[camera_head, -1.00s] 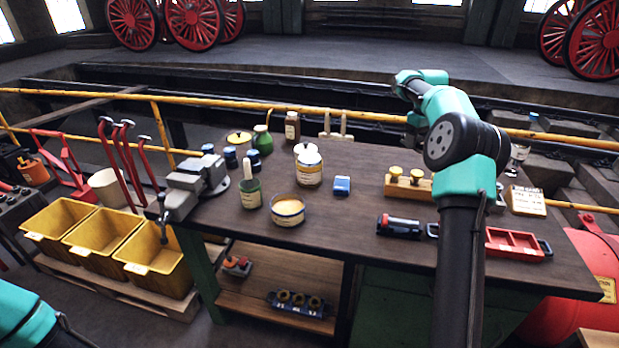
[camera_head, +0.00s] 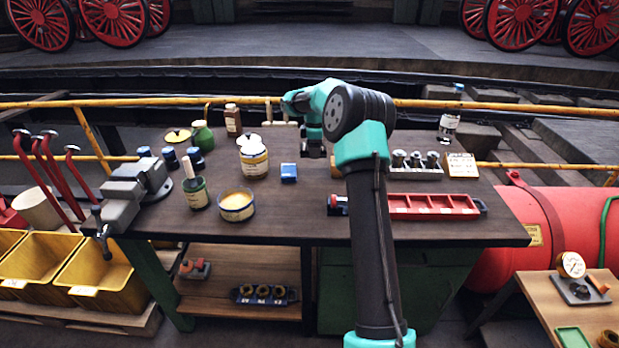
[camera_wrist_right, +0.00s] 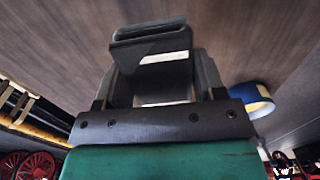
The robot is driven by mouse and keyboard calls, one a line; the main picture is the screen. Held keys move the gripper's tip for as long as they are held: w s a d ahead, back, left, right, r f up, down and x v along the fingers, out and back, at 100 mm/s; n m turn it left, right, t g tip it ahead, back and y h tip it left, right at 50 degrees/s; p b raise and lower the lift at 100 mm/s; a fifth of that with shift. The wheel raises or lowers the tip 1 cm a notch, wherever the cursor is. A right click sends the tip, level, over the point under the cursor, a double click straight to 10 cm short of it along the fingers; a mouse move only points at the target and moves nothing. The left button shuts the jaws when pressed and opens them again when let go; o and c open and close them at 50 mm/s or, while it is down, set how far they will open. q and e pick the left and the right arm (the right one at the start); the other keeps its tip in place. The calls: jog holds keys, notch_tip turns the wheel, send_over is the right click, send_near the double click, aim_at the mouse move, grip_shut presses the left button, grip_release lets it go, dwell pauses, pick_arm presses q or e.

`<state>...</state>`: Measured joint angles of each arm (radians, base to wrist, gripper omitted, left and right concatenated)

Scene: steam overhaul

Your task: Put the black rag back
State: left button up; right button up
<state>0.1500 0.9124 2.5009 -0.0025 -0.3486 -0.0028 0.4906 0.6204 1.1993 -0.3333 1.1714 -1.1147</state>
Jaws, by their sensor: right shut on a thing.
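In the right wrist view, the gripper (camera_wrist_right: 152,75) is shut on a dark folded thing with a pale label, which looks like the black rag (camera_wrist_right: 150,43). It appears held above the brown bench top; the exact gap cannot be told. In the head view the rag cannot be made out from the dark gripper. My left gripper is not in view.
A vise (camera_head: 130,195) is at the left edge. A red tray (camera_head: 432,206) lies right. The front middle of the bench is clear.

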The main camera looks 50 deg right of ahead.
send_over(314, 177)
jog(key=shift+d+f, duration=0.1)
jog(key=shift+f, duration=2.4)
jog(key=shift+f, duration=2.5)
jog(key=shift+f, duration=0.1)
jog(key=o, duration=0.9)
jog(key=shift+c, duration=0.2)
notch_tip(314, 177, up, 12)
jog(key=shift+r, duration=0.15)
